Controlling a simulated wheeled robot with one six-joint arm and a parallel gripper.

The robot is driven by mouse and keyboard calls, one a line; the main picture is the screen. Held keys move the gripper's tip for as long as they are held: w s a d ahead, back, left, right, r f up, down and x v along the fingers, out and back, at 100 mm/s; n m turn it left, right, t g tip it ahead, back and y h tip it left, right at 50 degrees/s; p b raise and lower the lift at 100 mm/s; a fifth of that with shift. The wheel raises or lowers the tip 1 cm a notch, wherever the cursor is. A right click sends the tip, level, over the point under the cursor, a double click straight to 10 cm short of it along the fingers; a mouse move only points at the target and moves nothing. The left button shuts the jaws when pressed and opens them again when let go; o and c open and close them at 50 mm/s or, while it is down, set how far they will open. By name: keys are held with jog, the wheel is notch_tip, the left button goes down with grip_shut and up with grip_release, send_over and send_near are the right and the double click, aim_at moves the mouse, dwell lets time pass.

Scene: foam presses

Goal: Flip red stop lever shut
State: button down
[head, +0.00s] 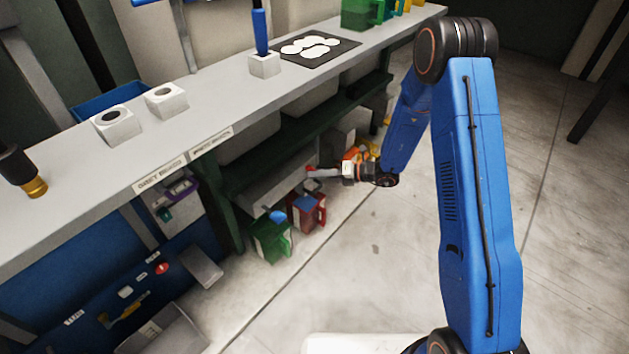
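My gripper (318,173) is low in front of the bench's lower shelf, at the end of my blue arm, and points left. It is small in the head view, and I cannot tell whether its fingers are open or shut. A small red patch shows at the fingertips; I cannot tell whether it is part of the gripper or something behind it. No red stop lever can be made out for certain. A small red round mark (162,268) shows on the blue panel (95,275) under the bench at lower left, well away from my gripper.
The grey bench (235,105) runs diagonally across, with white blocks (116,126), a blue-handled press (262,45) and a dark mat (335,56) on top. Green (271,240) and red (307,212) containers stand below. The floor (370,275) at centre is clear.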

jog(key=w+d+m+y, duration=0.1)
jog(key=w+d+r+m+y, duration=0.1)
jog(key=m, duration=0.1)
jog(key=w+d+r+m+y, duration=0.1)
jog(key=shift+w+m+g, duration=0.3)
jog(key=shift+w+g, duration=0.05)
jog(key=shift+g, duration=0.05)
jog(key=shift+w, duration=0.1)
dwell(0.6)
